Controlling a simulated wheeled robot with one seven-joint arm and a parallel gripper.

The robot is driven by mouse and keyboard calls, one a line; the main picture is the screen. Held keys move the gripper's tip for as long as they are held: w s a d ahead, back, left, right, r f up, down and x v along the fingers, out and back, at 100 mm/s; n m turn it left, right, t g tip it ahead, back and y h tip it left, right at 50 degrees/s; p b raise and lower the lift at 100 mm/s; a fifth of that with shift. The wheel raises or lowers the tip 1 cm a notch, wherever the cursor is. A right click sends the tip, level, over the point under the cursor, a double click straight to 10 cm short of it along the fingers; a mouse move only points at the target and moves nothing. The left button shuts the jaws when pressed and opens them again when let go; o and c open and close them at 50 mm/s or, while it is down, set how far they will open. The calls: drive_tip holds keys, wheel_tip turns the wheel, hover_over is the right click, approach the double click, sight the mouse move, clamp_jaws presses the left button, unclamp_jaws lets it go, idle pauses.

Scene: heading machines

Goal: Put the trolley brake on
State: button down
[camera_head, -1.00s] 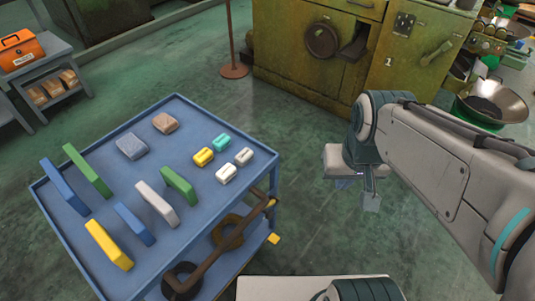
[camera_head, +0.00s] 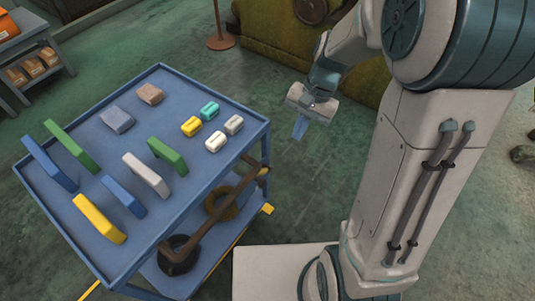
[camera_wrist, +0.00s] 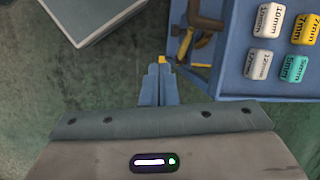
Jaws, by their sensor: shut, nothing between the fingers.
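The blue trolley (camera_head: 262,125) stands at the left in the head view, and its corner shows at the upper right of the wrist view (camera_wrist: 231,80). A small yellow tab (camera_head: 267,209) sticks out low at its near right side; it may be the brake pedal. A small yellow spot (camera_wrist: 162,60) shows just beyond the fingertips in the wrist view, possibly the same tab. My gripper (camera_head: 299,130) is shut and empty, right of the trolley and apart from it, fingers pointing down. The fingers also show in the wrist view (camera_wrist: 157,72). I cannot tell the brake's state.
Coloured blocks and labelled pieces (camera_head: 191,126) lie on the trolley top. Brown bars and rings (camera_head: 181,250) are on its lower side. A green machine (camera_head: 270,35) stands behind. Open floor (camera_head: 290,190) lies between trolley and arm.

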sight(263, 184)
drive_tip(key=w+a+f+m+g+y, duration=0.1)
drive_tip(key=w+f, duration=0.3)
drive_tip(key=f, duration=0.4)
drive_tip(key=shift+w+a+m+g+y+b, duration=0.2)
drive_tip(key=shift+a+m+g+y+b, duration=0.15)
drive_tip(key=shift+a+m, duration=0.45)
drive_tip(key=shift+d+f, duration=0.15)
drive_tip(key=b+x, duration=0.1)
drive_tip(key=x, duration=1.3)
drive_tip(key=shift+d+b, duration=0.1)
drive_tip(key=shift+b, duration=0.25)
drive_tip(key=shift+s+f, duration=0.1)
drive_tip(key=shift+s, duration=0.05)
drive_tip(key=shift+s+a+f+b, duration=0.8)
drive_tip(key=shift+s+f+b, duration=0.15)
drive_tip(key=shift+f+b, duration=0.15)
drive_tip(key=shift+s+b+x, duration=0.15)
drive_tip(key=shift+b+x, duration=0.35)
drive_tip(key=shift+x, duration=0.2)
drive_tip(key=shift+s+b+x, duration=0.15)
drive_tip(key=shift+b+x, duration=0.35)
drive_tip(key=shift+x, duration=0.2)
drive_tip(key=shift+r, duration=0.15)
